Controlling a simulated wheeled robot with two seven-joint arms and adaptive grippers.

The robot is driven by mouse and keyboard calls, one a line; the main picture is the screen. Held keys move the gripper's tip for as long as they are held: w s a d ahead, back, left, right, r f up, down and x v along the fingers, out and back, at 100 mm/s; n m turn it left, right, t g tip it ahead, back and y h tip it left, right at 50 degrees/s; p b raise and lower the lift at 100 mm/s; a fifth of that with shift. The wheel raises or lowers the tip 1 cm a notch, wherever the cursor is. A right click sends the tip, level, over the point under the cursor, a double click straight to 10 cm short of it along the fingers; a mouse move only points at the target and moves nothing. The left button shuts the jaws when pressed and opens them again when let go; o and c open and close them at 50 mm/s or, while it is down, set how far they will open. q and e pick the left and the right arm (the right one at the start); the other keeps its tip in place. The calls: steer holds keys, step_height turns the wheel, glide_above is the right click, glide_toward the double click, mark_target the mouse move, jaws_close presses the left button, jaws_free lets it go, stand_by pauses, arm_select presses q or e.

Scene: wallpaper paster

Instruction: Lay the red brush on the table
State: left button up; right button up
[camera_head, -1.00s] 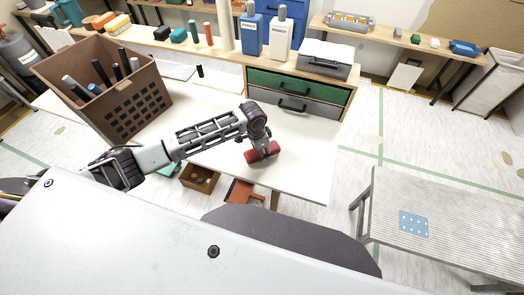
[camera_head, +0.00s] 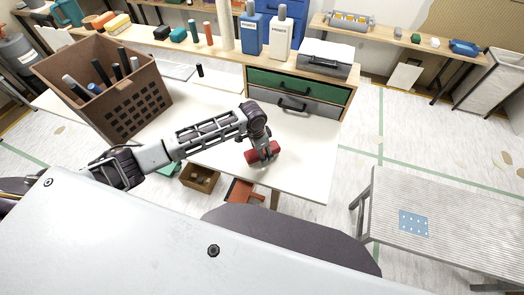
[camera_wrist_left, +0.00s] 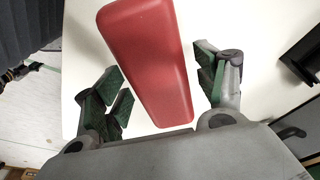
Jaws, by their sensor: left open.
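The red brush (camera_head: 270,153) lies on the white table (camera_head: 310,185) near its front edge. In the left wrist view the red brush (camera_wrist_left: 152,60) runs between the two fingers of my left gripper (camera_wrist_left: 165,95), with gaps on both sides. My left gripper (camera_head: 262,150) is over the brush, its fingers open around it. The gripper covers part of the brush in the head view. My right gripper is not in view.
A brown crate (camera_head: 150,108) with several rolls stands on the table at the left. A drawer unit (camera_head: 300,88) with green and grey fronts stands at the back. The table right of the brush is clear. A grey platform (camera_head: 450,215) stands apart at the right.

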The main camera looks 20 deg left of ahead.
arm_select(q)
step_height(320, 180, up, 12)
steer(key=s+a, duration=0.1)
steer(key=shift+a, duration=0.15)
stand_by(0.5)
steer(key=shift+s, duration=0.1)
steer(key=shift+f, duration=0.1)
stand_by(0.5)
